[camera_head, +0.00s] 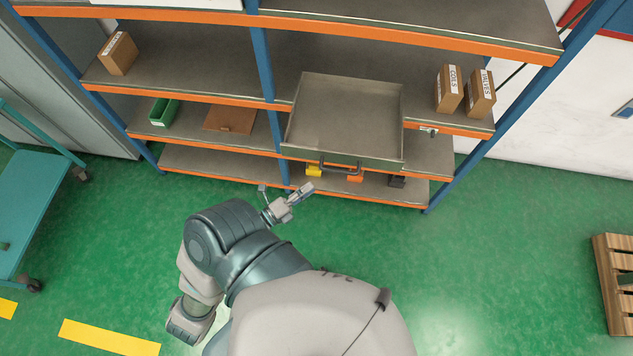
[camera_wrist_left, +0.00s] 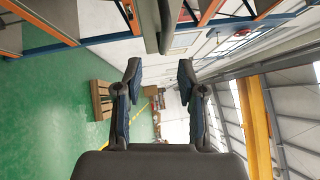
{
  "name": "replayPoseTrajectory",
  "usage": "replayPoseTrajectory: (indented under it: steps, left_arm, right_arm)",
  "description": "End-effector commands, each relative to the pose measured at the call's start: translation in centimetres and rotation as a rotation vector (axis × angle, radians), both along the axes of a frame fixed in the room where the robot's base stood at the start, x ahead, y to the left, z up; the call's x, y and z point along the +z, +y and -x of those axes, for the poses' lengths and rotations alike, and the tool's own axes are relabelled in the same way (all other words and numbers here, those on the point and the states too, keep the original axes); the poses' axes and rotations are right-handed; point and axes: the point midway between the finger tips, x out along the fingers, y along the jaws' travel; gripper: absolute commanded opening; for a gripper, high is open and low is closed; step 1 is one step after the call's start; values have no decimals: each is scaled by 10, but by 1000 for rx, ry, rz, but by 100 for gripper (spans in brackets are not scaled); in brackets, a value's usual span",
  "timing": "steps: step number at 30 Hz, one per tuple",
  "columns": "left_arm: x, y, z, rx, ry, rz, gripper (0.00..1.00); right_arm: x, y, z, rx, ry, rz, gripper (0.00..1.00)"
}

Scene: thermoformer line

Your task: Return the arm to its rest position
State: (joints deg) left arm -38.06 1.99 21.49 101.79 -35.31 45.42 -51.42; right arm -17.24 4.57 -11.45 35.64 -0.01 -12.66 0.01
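My left arm reaches up toward the shelving in the head view. My left gripper (camera_head: 299,194) is in front of the rack, just below and left of the drawer handle (camera_head: 340,167) in the picture, and looks apart from it. In the left wrist view the two fingers of the left gripper (camera_wrist_left: 160,74) stand wide apart with nothing between them. My right gripper is not in view.
A grey drawer (camera_head: 345,110) sticks out empty from the rack. Cardboard boxes (camera_head: 449,89) and a green bin (camera_head: 164,112) sit on shelves. A teal cart (camera_head: 30,190) stands left, a wooden pallet (camera_head: 615,280) right. Green floor between is clear.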

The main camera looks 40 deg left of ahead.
Motion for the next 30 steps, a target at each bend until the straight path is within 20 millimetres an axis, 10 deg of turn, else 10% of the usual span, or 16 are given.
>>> replayPoseTrajectory:
  steps: [20, 23, 30]
  left_arm:
    - [-9, 1, 0, 10, 20, 28, 39]
    - [-45, 1, -4, 48, 107, 145, 39]
    - [-226, -24, 15, 272, 568, 667, 39]
  right_arm:
    - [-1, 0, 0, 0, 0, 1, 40]
    - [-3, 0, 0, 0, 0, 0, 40]
    - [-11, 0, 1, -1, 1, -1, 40]
